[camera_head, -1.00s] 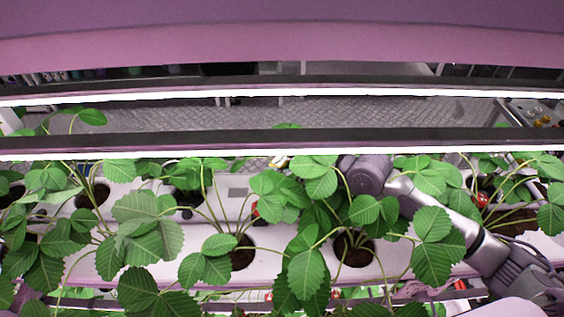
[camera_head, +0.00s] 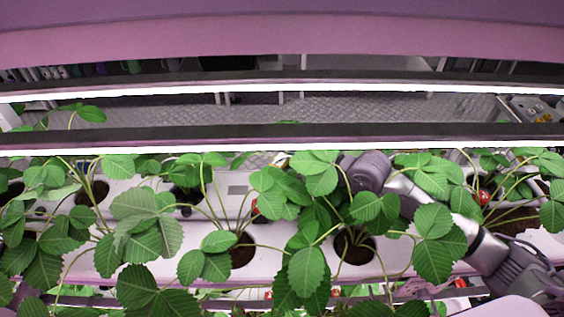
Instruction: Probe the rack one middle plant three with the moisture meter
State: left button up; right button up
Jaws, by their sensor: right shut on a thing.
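My right arm (camera_head: 366,171) comes in from the right and reaches left behind the leaves. The dark shape at the left, among the stems, seems to be my right gripper (camera_head: 186,200). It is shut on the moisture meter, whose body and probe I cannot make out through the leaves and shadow. Strawberry plants stand in round soil holes in a pale trough (camera_head: 130,262). One plant (camera_head: 243,252) is near the middle and another plant (camera_head: 354,248) is right of it. I cannot tell which is plant three. My left gripper is not in view.
Two bright light bars (camera_head: 280,148) cross above the plants. Broad leaves (camera_head: 140,215) crowd the space over the trough. A patterned floor (camera_head: 350,108) shows behind.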

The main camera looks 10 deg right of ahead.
jog(key=shift+f+b, duration=0.9)
jog(key=shift+f, duration=0.55)
jog(key=o, duration=1.7)
jog(key=shift+r, duration=0.1)
jog(key=shift+r+p, duration=2.75)
jog(key=shift+r, duration=0.2)
jog(key=shift+f, duration=0.15)
